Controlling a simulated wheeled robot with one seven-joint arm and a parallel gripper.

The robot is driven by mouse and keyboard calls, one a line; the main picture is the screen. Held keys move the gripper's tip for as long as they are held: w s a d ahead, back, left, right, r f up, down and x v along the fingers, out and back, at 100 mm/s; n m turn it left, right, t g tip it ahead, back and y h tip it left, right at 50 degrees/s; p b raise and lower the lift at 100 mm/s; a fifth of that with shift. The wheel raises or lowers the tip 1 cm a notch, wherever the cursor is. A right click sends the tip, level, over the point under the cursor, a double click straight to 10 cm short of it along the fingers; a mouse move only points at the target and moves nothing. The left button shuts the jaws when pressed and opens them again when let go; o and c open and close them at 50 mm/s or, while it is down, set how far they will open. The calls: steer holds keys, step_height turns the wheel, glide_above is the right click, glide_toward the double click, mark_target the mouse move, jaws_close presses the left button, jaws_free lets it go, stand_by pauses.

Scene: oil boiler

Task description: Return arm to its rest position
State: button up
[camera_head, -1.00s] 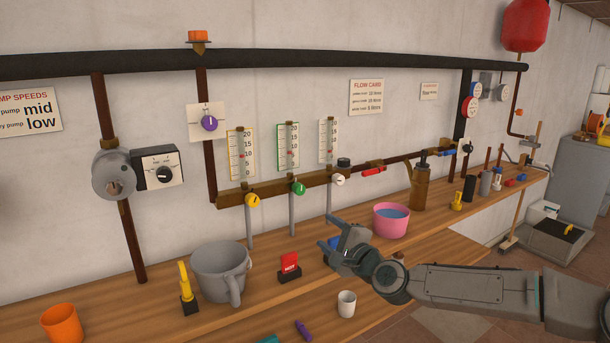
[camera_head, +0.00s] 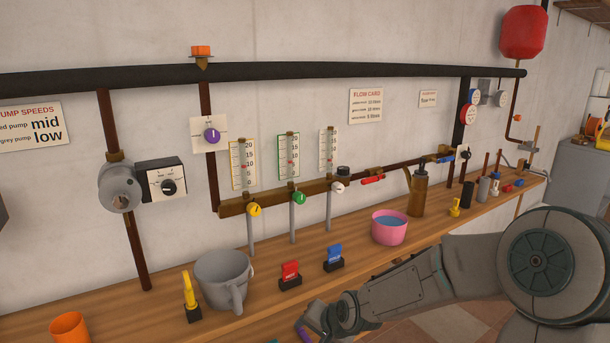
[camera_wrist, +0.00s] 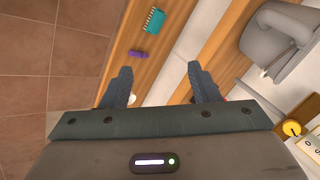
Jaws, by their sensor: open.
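My gripper (camera_head: 312,322) is low at the bottom of the head view, over the front edge of the wooden bench (camera_head: 262,310). My arm runs from the right to it, bent, with a large round joint at the right. In the wrist view, my gripper (camera_wrist: 160,72) has its two fingers spread apart with nothing between the tips. A purple object (camera_wrist: 137,54) and a teal object (camera_wrist: 153,20) lie on a wooden surface beyond the fingers. A small white item, maybe the cup, shows partly beside the left finger.
A grey jug (camera_head: 222,280), a red switch block (camera_head: 290,272), a blue switch block (camera_head: 334,256) and a pink bowl (camera_head: 389,228) stand on the bench. An orange cup (camera_head: 70,328) is at bottom left. Tiled floor (camera_wrist: 50,50) is clear left of the fingers.

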steer(key=s+d+r+n+g+h+p, duration=0.1)
steer(key=s+d+r, duration=0.3)
steer(key=s, duration=0.3)
steer(key=s+d+r+n+g+h+p, duration=0.1)
steer(key=s+d+r+n+h+p, duration=0.1)
steer(key=s+d+r, duration=0.2)
steer(key=s+d+r+n+h+p, duration=0.1)
steer(key=s+d+r+p, duration=0.1)
steer(key=s+d+r, duration=0.3)
steer(key=s+r, duration=0.4)
steer(key=s, duration=0.2)
steer(key=shift+s+r+n+g+h, duration=0.2)
steer(key=shift+n+g+h, duration=0.2)
stand_by(1.9)
